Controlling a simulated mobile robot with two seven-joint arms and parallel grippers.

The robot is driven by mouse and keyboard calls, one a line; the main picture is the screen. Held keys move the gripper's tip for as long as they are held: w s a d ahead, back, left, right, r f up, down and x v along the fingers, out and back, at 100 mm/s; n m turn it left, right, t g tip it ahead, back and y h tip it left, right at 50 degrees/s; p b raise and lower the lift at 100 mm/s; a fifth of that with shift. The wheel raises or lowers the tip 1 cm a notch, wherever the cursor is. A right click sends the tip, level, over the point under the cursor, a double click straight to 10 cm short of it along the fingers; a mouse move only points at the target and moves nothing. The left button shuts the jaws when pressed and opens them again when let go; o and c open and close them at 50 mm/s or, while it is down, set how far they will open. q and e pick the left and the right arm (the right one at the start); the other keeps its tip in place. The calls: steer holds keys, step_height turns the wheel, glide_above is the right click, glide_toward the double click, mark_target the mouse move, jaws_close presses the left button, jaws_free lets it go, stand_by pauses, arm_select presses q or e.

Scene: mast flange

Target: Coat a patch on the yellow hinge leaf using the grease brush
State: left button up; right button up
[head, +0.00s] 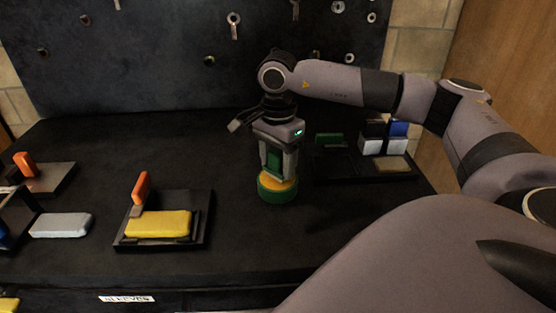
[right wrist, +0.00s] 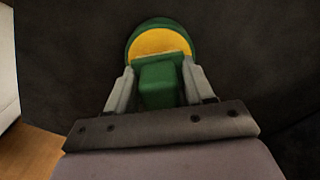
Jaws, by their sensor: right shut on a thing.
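The yellow hinge leaf (head: 158,224) lies flat in a black tray (head: 205,225) left of centre, with an orange upright piece (head: 141,188) at its back left. My right gripper (head: 274,166) points down and is shut on a green handle (head: 273,162), which I take to be the grease brush. It also shows between the fingers in the right wrist view (right wrist: 160,82). Directly below is a round green pot (head: 275,194) with a yellow top, also in the right wrist view (right wrist: 160,40). The brush's lower end is hidden; I cannot tell whether it touches the yellow. My left gripper is not in view.
A grey block (head: 61,225) lies left of the leaf's tray. Another tray (head: 62,178) with an orange piece (head: 25,164) stands far left. A black tray (head: 340,172) at right holds small white and blue blocks (head: 398,137). A dark board (head: 160,60) rises behind.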

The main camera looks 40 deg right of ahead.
mark_target(278, 151)
steer(key=shift+s+f+b, duration=0.1)
steer(key=shift+f+b, duration=0.35)
steer(key=shift+f, duration=0.15)
stand_by(1.5)
steer(key=shift+r+p, duration=1.85)
steer(key=shift+r, duration=0.65)
steer(key=shift+r+p, duration=0.55)
steer(key=shift+r, duration=0.5)
